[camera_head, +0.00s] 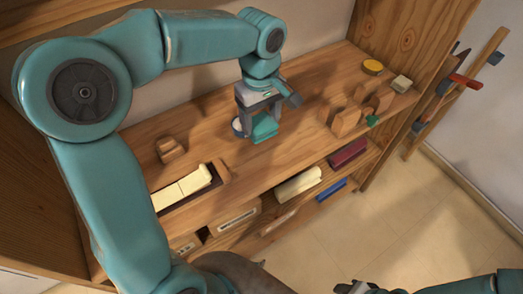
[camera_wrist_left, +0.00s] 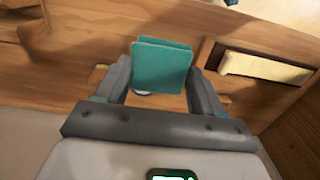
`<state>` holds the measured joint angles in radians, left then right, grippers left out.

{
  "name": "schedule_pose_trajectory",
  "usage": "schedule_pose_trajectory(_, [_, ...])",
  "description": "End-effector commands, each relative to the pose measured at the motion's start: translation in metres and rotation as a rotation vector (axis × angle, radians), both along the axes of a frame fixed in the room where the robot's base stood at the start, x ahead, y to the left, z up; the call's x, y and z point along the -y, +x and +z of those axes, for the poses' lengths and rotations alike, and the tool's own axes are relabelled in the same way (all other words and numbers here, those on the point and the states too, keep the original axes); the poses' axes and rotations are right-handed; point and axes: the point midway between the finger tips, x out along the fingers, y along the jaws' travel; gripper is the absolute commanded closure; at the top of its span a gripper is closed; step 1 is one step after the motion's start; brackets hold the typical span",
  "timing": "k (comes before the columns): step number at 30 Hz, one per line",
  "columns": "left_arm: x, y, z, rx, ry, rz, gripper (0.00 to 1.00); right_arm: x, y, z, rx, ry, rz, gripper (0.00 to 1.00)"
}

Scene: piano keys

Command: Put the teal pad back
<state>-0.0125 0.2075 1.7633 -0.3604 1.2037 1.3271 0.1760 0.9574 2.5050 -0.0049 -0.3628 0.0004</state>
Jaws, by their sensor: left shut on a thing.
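The teal pad (camera_head: 265,129) is between the fingers of my left gripper (camera_head: 256,120), above the middle of the wooden shelf top. In the left wrist view the pad (camera_wrist_left: 162,68) is a square teal piece, and both fingers of the left gripper (camera_wrist_left: 160,85) are against its sides. I cannot tell whether the pad touches the wood. My right gripper (camera_head: 360,287) shows only as a dark, partly cut-off shape at the bottom edge; its fingers are unclear.
A white round object (camera_head: 237,127) is close beside the left gripper. Cream keys (camera_head: 183,187) lie in a dark tray at the left. A small wooden block (camera_head: 169,149) stands behind them. Wooden holders (camera_head: 345,120), a green piece (camera_head: 372,121) and a yellow disc (camera_head: 373,67) are at the right.

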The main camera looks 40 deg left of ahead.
Motion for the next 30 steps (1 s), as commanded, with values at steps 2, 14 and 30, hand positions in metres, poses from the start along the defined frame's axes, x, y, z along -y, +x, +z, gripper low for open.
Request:
schedule_pose_trajectory(2, [0.000,-0.001,-0.026,-0.009,0.000,-0.001,0.56,0.000,0.000,-0.001,0.000,0.000,0.000,0.57])
schedule_pose_trajectory(14, [0.000,0.003,-0.097,-0.001,-0.001,-0.001,0.56,0.000,0.000,-0.001,0.000,0.000,0.000,0.57])
schedule_pose_trajectory(30, [-0.001,0.004,-0.139,-0.001,-0.002,-0.001,0.22,0.000,0.000,0.000,0.000,0.000,0.000,0.57])
